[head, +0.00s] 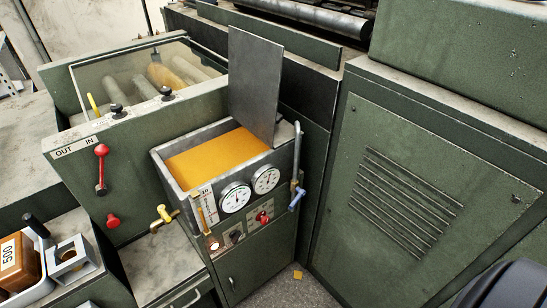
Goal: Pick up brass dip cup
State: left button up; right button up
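I cannot make out a brass dip cup for certain in the head view. A grey metal tank (163,177) holds a flat amber surface (215,158), with an upright dark plate (255,88) at its back right. A brass-coloured tap (163,217) sticks out at the tank's lower left. Neither gripper shows. A dark rounded shape is cut off at the bottom right corner.
Two dials (235,197) and a red knob (263,217) are on the tank cabinet's front. A red-knobbed lever (101,170) stands on the panel marked OUT and IN. A green louvred cabinet (400,200) fills the right. A small yellow piece (297,274) lies on the floor.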

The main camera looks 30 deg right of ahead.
aim_at(33, 223)
jog(key=z, duration=0.65)
jog(key=j+u, duration=0.1)
jog(key=u, duration=1.3)
jog(key=z, duration=1.45)
jog(key=u, duration=1.45)
jog(key=i+j, duration=0.15)
jog(key=i, duration=0.1)
